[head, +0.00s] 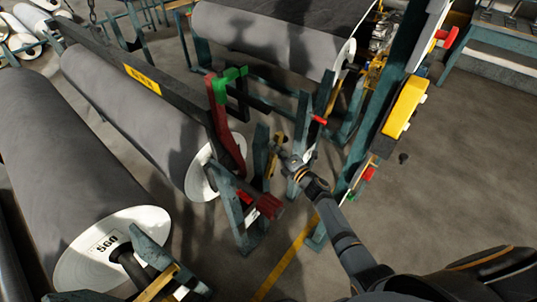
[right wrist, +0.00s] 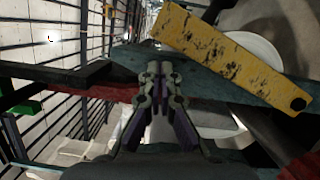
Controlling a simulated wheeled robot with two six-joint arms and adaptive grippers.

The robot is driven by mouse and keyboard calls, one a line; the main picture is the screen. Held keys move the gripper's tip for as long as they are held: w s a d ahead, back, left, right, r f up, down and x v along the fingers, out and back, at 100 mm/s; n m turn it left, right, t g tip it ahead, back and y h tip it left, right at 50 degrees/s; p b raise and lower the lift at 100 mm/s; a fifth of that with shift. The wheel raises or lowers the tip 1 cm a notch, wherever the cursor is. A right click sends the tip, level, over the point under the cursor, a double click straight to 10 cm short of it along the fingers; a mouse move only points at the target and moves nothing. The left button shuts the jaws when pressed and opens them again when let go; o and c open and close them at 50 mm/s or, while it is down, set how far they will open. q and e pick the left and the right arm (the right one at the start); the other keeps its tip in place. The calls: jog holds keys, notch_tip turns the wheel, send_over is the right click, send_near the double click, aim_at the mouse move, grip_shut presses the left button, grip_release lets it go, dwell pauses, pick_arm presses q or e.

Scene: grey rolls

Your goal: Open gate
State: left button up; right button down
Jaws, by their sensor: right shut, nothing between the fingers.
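A long dark bar with a yellow label (head: 142,79), which looks like the gate, runs from the upper left above a grey roll. Its near end meets a red upright (head: 226,125) with a green bracket (head: 229,82) on top. My right gripper (head: 281,152) is shut and empty, to the right of and below the red upright, beside a teal stand (head: 262,150). In the right wrist view the closed fingertips (right wrist: 159,72) are over a teal plate (right wrist: 190,72), near a scuffed yellow bar (right wrist: 230,55). Contact cannot be told. My left gripper is not in view.
A teal post with a yellow box (head: 405,107) stands right of my arm. The grey floor (head: 455,170) at the right is mostly clear.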

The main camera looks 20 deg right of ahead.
jog(key=shift+w+d+r, duration=0.1)
jog(key=shift+w+d, duration=0.45)
jog(key=shift+d, duration=0.15)
jog(key=shift+d+r, duration=0.1)
dwell(0.4)
